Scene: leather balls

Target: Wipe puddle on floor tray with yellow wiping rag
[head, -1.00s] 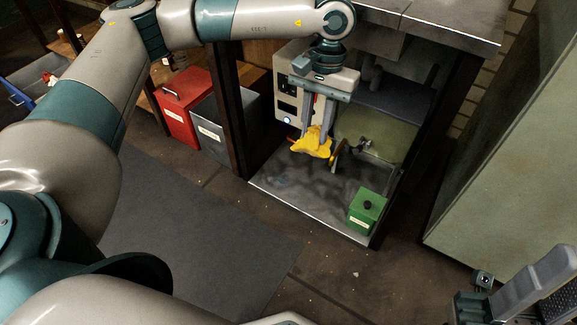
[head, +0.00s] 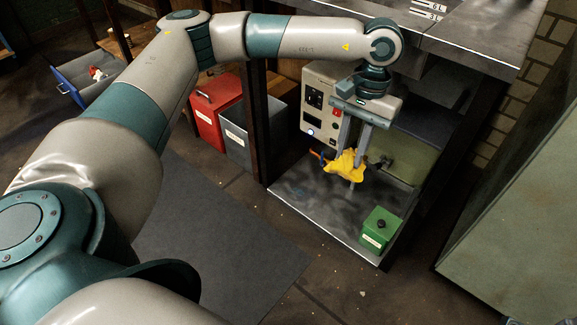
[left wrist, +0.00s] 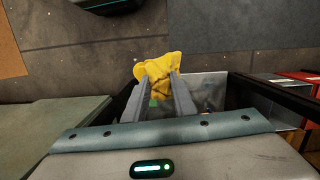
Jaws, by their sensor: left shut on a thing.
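My left gripper (head: 353,160) is shut on the crumpled yellow rag (head: 345,166) and holds it over the metal floor tray (head: 310,215) under the workbench. The rag also shows between the fingers in the left wrist view (left wrist: 158,70). I cannot tell whether the rag touches the tray. A faint, dark, wet-looking puddle patch (head: 296,192) lies on the left part of the tray. The gripper and rag hide part of the tray's back.
A green box (head: 380,230) stands at the tray's front right corner. A greenish tank (head: 405,155) and a control box (head: 322,105) are behind the tray. Bench legs flank it. Red (head: 215,108) and grey (head: 250,135) bins stand left. A large cabinet (head: 520,220) is at right.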

